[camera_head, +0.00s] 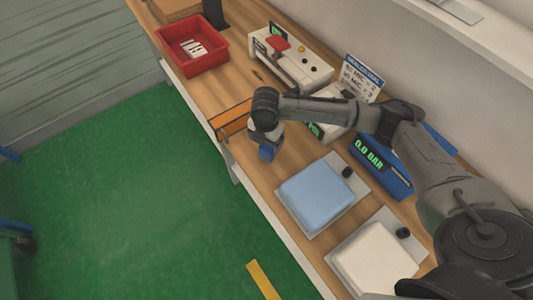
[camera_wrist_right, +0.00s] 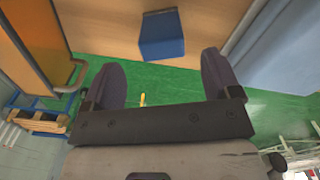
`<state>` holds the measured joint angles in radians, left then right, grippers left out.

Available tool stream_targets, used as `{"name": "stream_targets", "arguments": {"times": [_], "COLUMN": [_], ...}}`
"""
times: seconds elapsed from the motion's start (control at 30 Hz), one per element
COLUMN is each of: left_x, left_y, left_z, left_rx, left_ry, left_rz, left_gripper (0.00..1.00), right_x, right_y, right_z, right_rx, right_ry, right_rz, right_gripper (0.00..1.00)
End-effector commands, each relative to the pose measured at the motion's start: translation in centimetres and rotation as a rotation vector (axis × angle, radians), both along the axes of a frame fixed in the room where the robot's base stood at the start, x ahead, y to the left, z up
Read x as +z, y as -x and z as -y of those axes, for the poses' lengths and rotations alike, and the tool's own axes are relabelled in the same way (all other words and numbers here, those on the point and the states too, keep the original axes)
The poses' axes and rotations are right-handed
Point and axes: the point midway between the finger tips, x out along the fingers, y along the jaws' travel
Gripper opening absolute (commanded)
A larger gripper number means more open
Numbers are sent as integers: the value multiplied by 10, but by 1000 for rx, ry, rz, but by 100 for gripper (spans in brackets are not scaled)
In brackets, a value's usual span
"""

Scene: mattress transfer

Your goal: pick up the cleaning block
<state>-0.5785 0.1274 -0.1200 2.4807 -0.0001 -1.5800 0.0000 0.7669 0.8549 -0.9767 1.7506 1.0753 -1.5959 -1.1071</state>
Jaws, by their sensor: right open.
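The cleaning block appears to be the small blue block (camera_wrist_right: 162,38) on the wooden bench top in the right wrist view. In the head view a small blue block (camera_head: 267,153) shows just below my right gripper, near the bench's front edge. My right gripper (camera_head: 270,138) hangs above it, with the arm reaching in from the right. In the right wrist view its two dark fingers (camera_wrist_right: 159,62) are spread, with nothing between them. The block is beyond the fingertips, apart from them. My left gripper is not in view.
An orange panel (camera_head: 231,120) stands left of the gripper. A light blue pad (camera_head: 315,195) and a white pad (camera_head: 375,260) lie on plates to the right. A red bin (camera_head: 192,47) sits farther back. A blue pressure display (camera_head: 380,165) stands near the wall.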

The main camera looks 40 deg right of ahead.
Motion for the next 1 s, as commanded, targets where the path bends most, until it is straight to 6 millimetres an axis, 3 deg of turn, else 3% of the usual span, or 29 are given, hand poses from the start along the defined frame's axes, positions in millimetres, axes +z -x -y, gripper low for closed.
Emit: {"name": "stream_targets", "arguments": {"times": [0.2, 0.53, 0.83, 1.0], "left_x": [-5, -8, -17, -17], "left_y": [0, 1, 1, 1], "left_z": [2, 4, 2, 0], "left_rx": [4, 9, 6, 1], "left_ry": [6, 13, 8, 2], "left_rz": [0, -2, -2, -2], "left_gripper": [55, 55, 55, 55], "right_x": [-24, -38, -75, -80], "right_y": [0, 1, 4, 3], "right_z": [0, 0, 0, 0], "right_rx": [-1, -1, -1, 0], "right_ry": [-1, 0, 0, 0], "right_rz": [0, 0, -1, 3], "right_gripper": [83, 83, 83, 83]}}
